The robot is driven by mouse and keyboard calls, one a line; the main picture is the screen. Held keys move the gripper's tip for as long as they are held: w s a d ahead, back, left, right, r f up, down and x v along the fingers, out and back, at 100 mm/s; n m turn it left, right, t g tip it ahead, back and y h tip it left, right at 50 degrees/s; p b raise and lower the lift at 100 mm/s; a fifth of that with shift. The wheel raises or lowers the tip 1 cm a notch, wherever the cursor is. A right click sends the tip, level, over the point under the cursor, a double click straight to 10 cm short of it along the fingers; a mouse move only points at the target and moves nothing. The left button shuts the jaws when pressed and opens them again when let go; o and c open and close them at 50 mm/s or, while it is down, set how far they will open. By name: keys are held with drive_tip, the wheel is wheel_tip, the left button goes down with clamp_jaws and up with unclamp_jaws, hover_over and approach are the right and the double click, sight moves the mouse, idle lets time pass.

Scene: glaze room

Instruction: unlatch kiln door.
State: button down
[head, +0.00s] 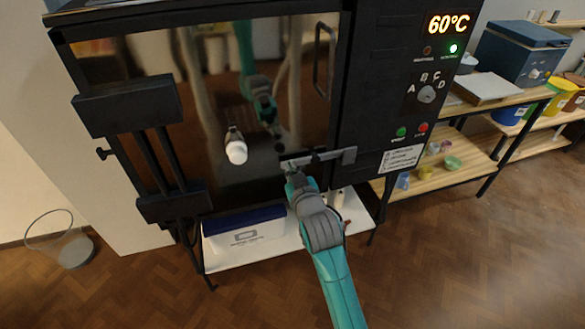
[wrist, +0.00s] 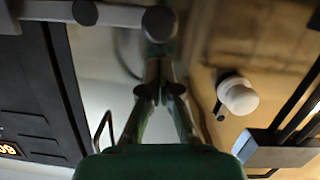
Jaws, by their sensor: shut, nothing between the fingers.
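The kiln door (head: 180,70) is a dark, mirror-like panel in a black frame, and it looks closed. Its metal latch bar (head: 335,157) lies roughly level across the door's lower right edge. My gripper (head: 289,170) is at the latch's left end, just below it. In the wrist view, my gripper (wrist: 160,75) is shut and empty, its tips close to the round end of the latch (wrist: 160,23). I cannot tell whether they touch it. A black loop handle (head: 318,60) is on the door's upper right.
A white knob (head: 236,152) sticks out of the door left of my gripper. The control panel (head: 420,95) reads 60°C. A wire basket (head: 70,246) stands on the floor at left. The foreground floor is clear.

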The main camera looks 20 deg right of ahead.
drive_tip(key=shift+d+f, duration=0.1)
drive_tip(key=shift+f, duration=0.55)
drive_tip(key=shift+f, duration=0.15)
drive_tip(key=d+f+n+t+h, duration=0.1)
drive_tip(key=d+f+n, duration=0.4)
drive_tip(key=f+n, duration=0.7)
drive_tip(key=shift+d+n+t+h, duration=0.15)
drive_tip(key=shift+n+t+h, duration=0.25)
drive_tip(key=shift+n+h, duration=0.6)
drive_tip(key=shift+f, duration=0.15)
idle(0.4)
